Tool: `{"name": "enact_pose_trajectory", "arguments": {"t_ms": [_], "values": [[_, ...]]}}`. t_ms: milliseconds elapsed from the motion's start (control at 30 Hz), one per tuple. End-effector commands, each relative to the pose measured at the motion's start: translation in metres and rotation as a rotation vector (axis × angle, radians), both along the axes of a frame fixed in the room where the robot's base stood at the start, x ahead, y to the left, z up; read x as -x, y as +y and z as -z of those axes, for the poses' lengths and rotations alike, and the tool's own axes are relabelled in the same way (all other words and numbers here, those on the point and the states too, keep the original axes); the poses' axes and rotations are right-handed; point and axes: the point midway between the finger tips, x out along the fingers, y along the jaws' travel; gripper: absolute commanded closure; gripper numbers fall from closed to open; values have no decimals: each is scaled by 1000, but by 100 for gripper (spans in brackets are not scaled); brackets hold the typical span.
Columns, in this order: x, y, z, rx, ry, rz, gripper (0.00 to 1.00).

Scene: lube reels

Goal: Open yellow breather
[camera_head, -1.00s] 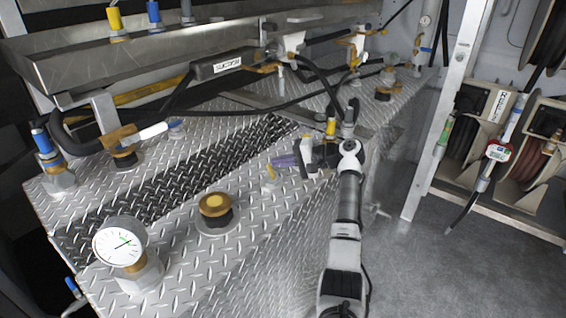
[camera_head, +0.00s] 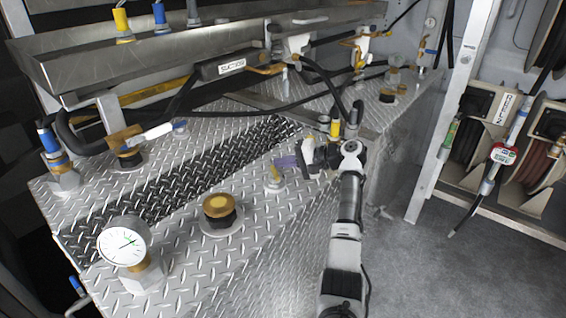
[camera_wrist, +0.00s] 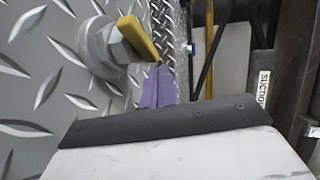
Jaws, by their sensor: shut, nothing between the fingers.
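A yellow lever (camera_wrist: 138,38) sits on a silver hex fitting (camera_wrist: 102,45) on the diamond-plate top; I take it to be the yellow breather. In the head view the small yellow lever (camera_head: 275,170) stands on its fitting near the middle of the plate. My gripper (camera_wrist: 166,70) has purple fingers, shut together and empty. They are just beside the lever in the wrist view; whether they touch it I cannot tell. In the head view my gripper (camera_head: 281,161) is close to the lever, at its upper right.
A brown cap (camera_head: 221,206) and a round gauge (camera_head: 125,241) stand on the plate at the front left. Black hoses and a suction-labelled handle (camera_head: 222,67) run above the plate. A yellow-topped fitting (camera_head: 335,128) stands behind my wrist. Hose reels (camera_head: 480,130) are at right.

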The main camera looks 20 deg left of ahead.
Motion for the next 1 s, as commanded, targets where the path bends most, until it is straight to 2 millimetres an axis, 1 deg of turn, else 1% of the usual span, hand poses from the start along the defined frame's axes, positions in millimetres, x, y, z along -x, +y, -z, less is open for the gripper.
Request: {"name": "enact_pose_trajectory", "arguments": {"t_ms": [667,1000], "values": [[1,0,-1,0,0,0,100],[16,-2,-1,1,4,-6,100]]}}
